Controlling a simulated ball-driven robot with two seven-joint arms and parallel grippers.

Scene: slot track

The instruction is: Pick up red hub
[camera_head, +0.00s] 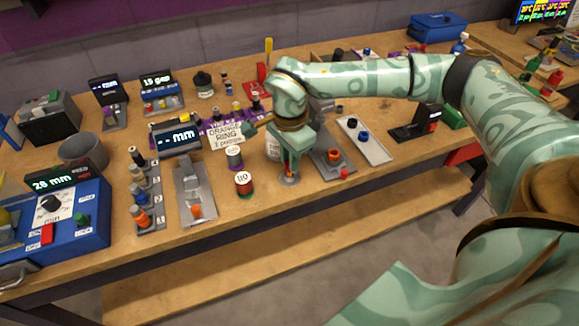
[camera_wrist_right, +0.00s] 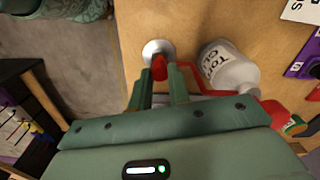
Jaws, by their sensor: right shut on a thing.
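My right gripper (camera_head: 289,178) points down near the front edge of the workbench. In the right wrist view its two fingers (camera_wrist_right: 160,78) are closed around a small red piece, the red hub (camera_wrist_right: 159,68). A round pale grey disc (camera_wrist_right: 158,47) shows just beyond the fingertips at the hub's end; I cannot tell whether it touches the bench. In the head view the fingers mostly hide the held piece. My left gripper is in neither view.
A white glue jar (camera_wrist_right: 230,66) stands close beside the fingers. A red-and-green can (camera_head: 244,184) stands to the left. A grey tray with an orange-red ring (camera_head: 334,155) lies to the right, and a small red piece (camera_head: 344,174) is near the bench edge.

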